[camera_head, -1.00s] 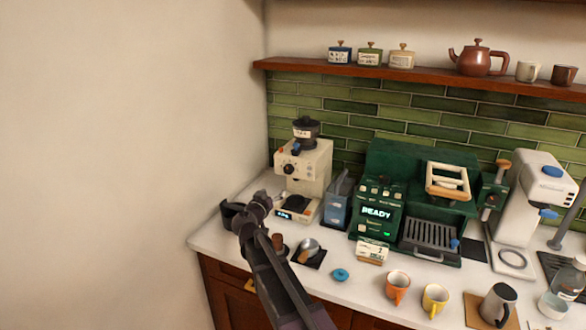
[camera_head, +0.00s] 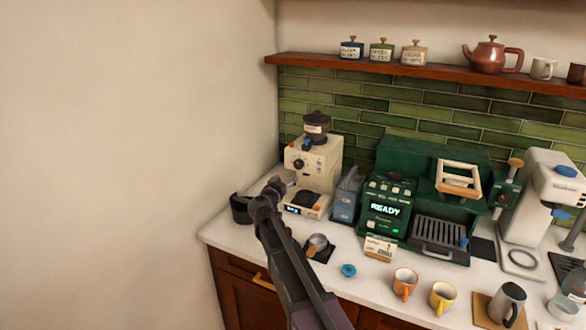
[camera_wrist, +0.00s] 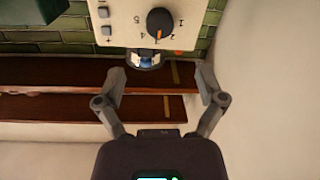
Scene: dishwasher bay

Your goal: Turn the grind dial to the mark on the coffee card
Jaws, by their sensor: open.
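The cream grinder (camera_head: 322,168) stands at the counter's left end, with a dark hopper on top. Its black grind dial (camera_head: 298,164) is on the front face. In the wrist view the dial (camera_wrist: 160,22) shows inverted printed numbers around it and an orange pointer mark near the 3–4 side; the exact setting is hard to read. My gripper (camera_head: 279,186) is in front of and below the dial. In the wrist view my gripper (camera_wrist: 161,78) is open and empty, its fingers apart and clear of the dial. A small card (camera_head: 380,247), likely the coffee card, stands before the green machine; its print is unreadable.
A blue-grey container (camera_head: 346,194) stands between the grinder and the green espresso machine (camera_head: 385,210). A black round container (camera_head: 240,208) is left of my arm. The wall is close on the left.

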